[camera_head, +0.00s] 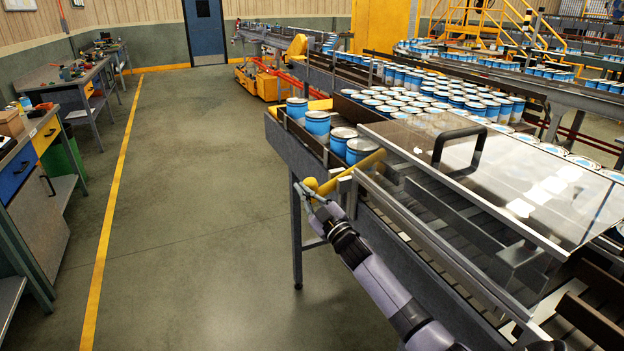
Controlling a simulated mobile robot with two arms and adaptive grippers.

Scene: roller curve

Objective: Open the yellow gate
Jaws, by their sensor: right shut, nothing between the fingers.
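The yellow gate (357,170) is a bar lying slantwise across the near lane of the conveyor, just in front of several blue and white cans (317,124). A rounded yellow end (311,184) sticks out over the conveyor's left side. My right arm comes in from the bottom right. My right gripper (308,193) is at this yellow end, shut with nothing held between its fingers. It looks very close to the end; whether it touches cannot be told. My left gripper is not in view.
A clear cover with a black handle (459,146) lies over the conveyor to the right of the gate. The conveyor frame (290,150) borders open floor (200,200) on the left. Workbenches (35,150) stand along the left wall, beyond a yellow floor line.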

